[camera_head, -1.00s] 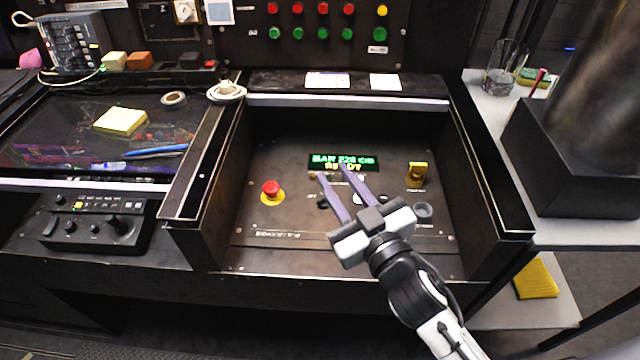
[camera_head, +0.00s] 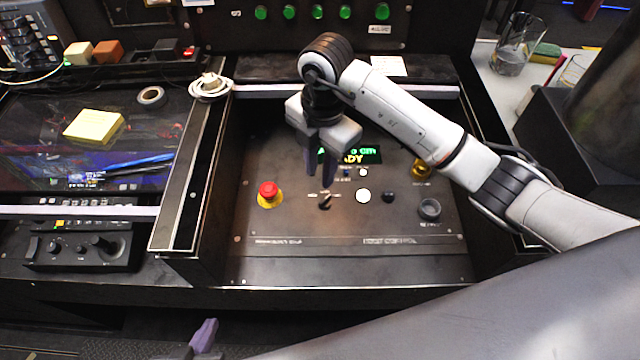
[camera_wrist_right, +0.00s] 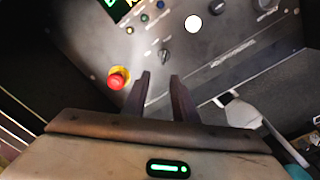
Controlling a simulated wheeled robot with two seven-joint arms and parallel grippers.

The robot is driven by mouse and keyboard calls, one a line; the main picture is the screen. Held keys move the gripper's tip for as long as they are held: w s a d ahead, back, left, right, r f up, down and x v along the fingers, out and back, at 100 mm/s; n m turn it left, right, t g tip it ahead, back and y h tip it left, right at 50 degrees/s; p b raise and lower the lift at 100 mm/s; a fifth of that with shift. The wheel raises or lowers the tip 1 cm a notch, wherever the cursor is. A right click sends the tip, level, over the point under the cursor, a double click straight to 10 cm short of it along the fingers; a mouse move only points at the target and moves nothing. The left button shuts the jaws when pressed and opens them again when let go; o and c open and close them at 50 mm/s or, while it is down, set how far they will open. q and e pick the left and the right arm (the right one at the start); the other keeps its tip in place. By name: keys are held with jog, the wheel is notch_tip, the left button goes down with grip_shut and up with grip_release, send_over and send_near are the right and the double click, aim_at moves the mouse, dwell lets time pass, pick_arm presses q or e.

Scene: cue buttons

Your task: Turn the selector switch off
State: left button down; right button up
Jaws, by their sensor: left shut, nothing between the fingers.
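The selector switch (camera_head: 324,201) is a small black knob on the sloped panel, between the red button and a white round button. It also shows in the right wrist view (camera_wrist_right: 164,57), just beyond the fingertips. My right gripper (camera_head: 320,184) points down over the panel, its fingertips close to the switch; I cannot tell if they touch it. In the right wrist view its two purple fingers (camera_wrist_right: 161,78) stand apart with nothing between them. My left gripper (camera_head: 203,335) is low at the bottom edge, shut and partly out of frame, away from the panel.
A red mushroom button (camera_head: 268,192) on a yellow base sits left of the switch. A white button (camera_head: 363,196), a black button (camera_head: 389,196) and a dark round knob (camera_head: 429,208) lie to the right. A lit display (camera_head: 362,155) is partly hidden. Raised side walls (camera_head: 187,215) flank the panel.

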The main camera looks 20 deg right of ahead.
aim_at(323, 201)
jog(key=f, duration=1)
jog(key=shift+d, duration=0.4)
grip_shut()
